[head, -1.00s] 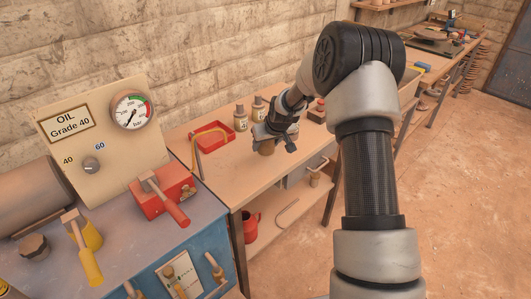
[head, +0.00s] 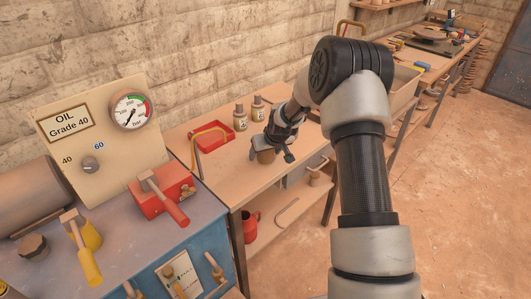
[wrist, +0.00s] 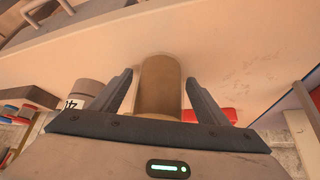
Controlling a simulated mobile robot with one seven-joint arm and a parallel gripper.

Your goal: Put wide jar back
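A brown cylindrical jar (wrist: 160,88) stands between the two fingers of my gripper (wrist: 160,78) in the wrist view. Narrow gaps show between the jar and each finger, so the fingers look open around it. In the head view the jar (head: 266,156) is at the bench top, partly hidden by my gripper (head: 276,153). I cannot tell for certain whether its base rests on the bench.
Two labelled bottles (head: 240,118) stand behind the jar near the wall, beside a red tray (head: 212,136) on the wooden bench (head: 230,178). A bent yellow handle (head: 196,150) rises at the bench's left end. The bench front is clear. A red jug (head: 251,226) sits on the shelf below.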

